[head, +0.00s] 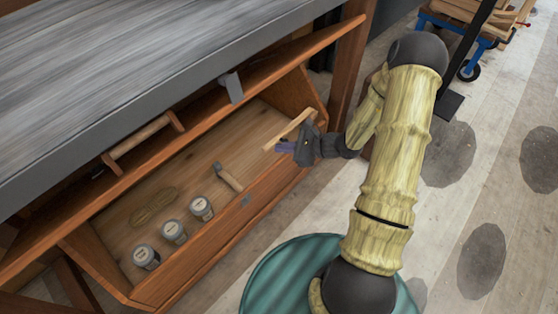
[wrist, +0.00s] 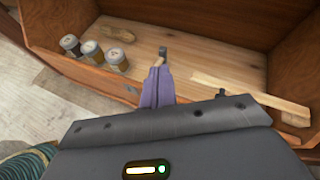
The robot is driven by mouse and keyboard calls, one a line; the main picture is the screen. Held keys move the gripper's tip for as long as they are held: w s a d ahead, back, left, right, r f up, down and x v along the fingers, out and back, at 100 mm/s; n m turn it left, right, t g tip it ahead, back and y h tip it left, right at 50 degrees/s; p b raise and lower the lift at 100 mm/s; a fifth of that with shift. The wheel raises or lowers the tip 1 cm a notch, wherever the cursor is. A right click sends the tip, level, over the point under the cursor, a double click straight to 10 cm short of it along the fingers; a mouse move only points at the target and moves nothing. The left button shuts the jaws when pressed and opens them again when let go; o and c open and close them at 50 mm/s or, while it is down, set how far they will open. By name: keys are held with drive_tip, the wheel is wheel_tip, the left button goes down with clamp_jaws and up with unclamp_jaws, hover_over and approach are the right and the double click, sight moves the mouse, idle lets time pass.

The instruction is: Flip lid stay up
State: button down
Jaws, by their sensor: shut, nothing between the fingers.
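The lid stay appears to be the pale wooden strip (head: 290,131) at the right end of an open wooden chest (head: 272,190). It slants up over the chest's end in the head view, and its strip (wrist: 250,95) lies to the right of my fingers in the wrist view. The chest's lid (head: 250,75) is raised, with a wooden bar handle (head: 140,136). My gripper (head: 280,146) is shut and empty, its purple fingers (wrist: 158,84) over the chest beside the strip. I cannot tell whether they touch it.
Inside the chest are several jars (head: 174,232), a tan bundle (head: 152,206) and a hammer (head: 229,180). A grey bench top (head: 150,75) overhangs the lid. Floor to the right is open, with a blue wheeled cart (head: 475,40) far back.

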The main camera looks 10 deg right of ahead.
drive_tip(key=w+d+f+m+t+h+b, duration=0.1)
drive_tip(key=w+d+f+m+t+b, duration=0.1)
drive_tip(key=f, duration=0.5)
drive_tip(key=w+d+f+m+t+h+b, duration=0.1)
drive_tip(key=w+d+f+m+t+b, duration=0.1)
drive_tip(key=f, duration=0.5)
drive_tip(key=w+d+m+b, duration=0.1)
drive_tip(key=d+m+b, duration=0.1)
drive_tip(key=b, duration=0.1)
drive_tip(key=shift+d+m+t+h, duration=0.3)
drive_tip(key=shift+d+m+t, duration=0.1)
drive_tip(key=b+x, duration=0.5)
drive_tip(key=x, duration=0.5)
drive_tip(key=shift+a+r, duration=0.1)
drive_tip(key=shift+r, duration=0.1)
